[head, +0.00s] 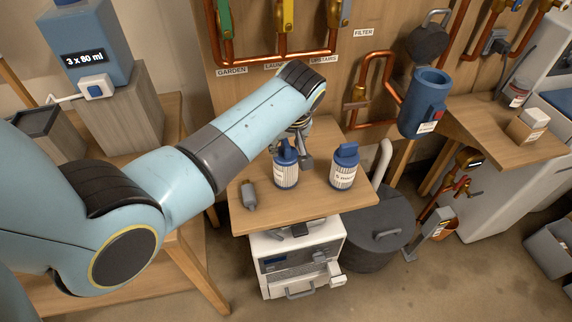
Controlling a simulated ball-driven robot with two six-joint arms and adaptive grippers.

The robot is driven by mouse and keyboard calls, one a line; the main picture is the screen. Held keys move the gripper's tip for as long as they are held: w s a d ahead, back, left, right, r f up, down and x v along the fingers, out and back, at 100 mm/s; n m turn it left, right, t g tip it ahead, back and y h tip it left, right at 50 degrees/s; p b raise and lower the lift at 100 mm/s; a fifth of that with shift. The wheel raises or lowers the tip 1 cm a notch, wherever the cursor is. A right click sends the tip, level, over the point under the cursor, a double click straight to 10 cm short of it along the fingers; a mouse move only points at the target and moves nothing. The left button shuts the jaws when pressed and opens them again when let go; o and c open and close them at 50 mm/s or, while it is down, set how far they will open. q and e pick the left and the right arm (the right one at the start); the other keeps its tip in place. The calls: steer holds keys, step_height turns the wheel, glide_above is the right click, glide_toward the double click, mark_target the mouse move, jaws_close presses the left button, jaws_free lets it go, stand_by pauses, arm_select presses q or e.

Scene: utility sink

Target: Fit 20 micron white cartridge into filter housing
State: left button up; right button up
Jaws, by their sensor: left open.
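My left gripper (297,152) points down, open, at the top of the left cartridge (286,177), partly hiding its blue cap. I cannot tell whether the fingers touch it. This cartridge stands upright on the small wooden table; its label is too small to read surely. A second white cartridge with a blue cap (344,176) stands upright to its right, its label seeming to read 5 micron. The blue filter housing (424,104) is open at the top, at the wooden board's right side below the FILTER sign (363,32). My right gripper is not in view.
A small grey object (249,196) lies on the table (316,214) left of the cartridges. A dark round lid-like part (428,40) is above the housing. Copper pipes (378,128) run left of the housing.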

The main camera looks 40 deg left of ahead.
arm_select(q)
jaws_close()
steer(key=shift+r, duration=0.15)
stand_by(0.5)
